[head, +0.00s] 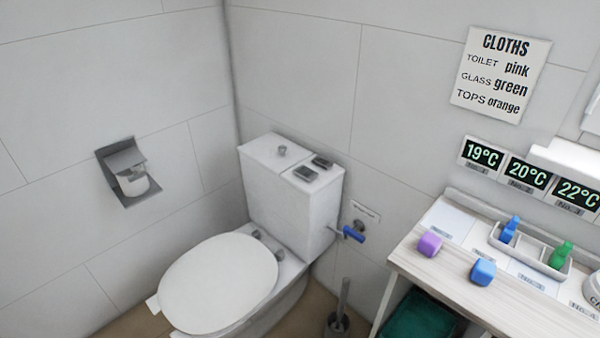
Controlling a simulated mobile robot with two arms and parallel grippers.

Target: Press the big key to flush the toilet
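The toilet (290,210) stands in the corner, with its white lid (220,285) down over the bowl. On top of its cistern are two dark keys set side by side: one nearer the front (305,173) and one nearer the wall (322,161). They look close in size, and I cannot tell for certain which is the big one. A small round grey knob (282,151) stands to their left on the cistern top. Neither of my grippers is in view, and nothing covers the keys.
A blue-handled valve (352,233) sticks out right of the cistern, above a toilet brush (340,318). A table (450,275) at right holds purple (430,245) and blue (483,271) blocks and a bottle tray (523,248). A paper holder (119,160) hangs at left.

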